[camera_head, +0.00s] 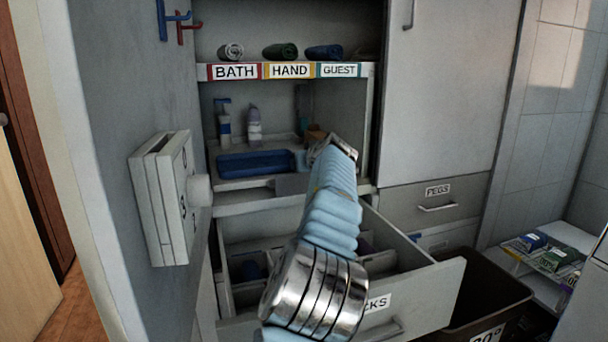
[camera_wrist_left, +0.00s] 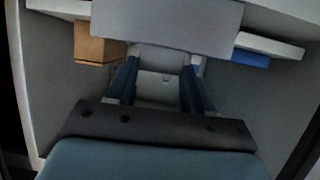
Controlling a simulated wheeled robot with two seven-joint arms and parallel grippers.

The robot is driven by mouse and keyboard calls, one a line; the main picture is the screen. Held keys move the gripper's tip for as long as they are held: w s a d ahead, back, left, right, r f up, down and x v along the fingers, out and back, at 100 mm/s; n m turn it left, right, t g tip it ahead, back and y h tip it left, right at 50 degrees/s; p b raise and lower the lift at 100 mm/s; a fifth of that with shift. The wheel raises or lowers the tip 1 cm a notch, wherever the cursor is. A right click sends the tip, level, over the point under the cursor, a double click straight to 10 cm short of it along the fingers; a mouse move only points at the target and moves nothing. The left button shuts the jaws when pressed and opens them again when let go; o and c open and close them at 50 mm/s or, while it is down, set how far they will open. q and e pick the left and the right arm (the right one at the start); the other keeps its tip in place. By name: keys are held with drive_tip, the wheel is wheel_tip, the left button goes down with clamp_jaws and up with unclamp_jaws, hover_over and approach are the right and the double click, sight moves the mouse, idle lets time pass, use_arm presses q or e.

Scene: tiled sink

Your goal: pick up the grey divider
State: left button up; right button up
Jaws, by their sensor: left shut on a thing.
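The grey divider (camera_wrist_left: 165,27) is a flat, plain grey panel across the top of the left wrist view. My left gripper (camera_wrist_left: 164,60) is shut on it, with its two dark blue fingers reaching the panel's edge. In the head view the grey divider (camera_head: 292,184) shows as a small grey panel at the shelf's front edge, just right of the blue tray. My left arm comes up from the bottom and covers much of the gripper there. Whether the panel touches the shelf is unclear. My right gripper is not in view.
The blue tray (camera_head: 255,163), a pump bottle (camera_head: 224,122) and another bottle (camera_head: 254,124) stand on the shelf. A brown box (camera_wrist_left: 98,43) is close to the gripper. An open drawer (camera_head: 425,302) with compartments lies below, beside a dark bin (camera_head: 485,295).

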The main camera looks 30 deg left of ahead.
use_arm(q)
drive_tip(key=s+d+r+b, duration=0.2)
drive_tip(key=s+d+r, duration=0.7)
drive_tip(key=r, duration=0.4)
drive_tip(key=shift+s+d+b, duration=0.4)
drive_tip(key=shift+s, duration=0.1)
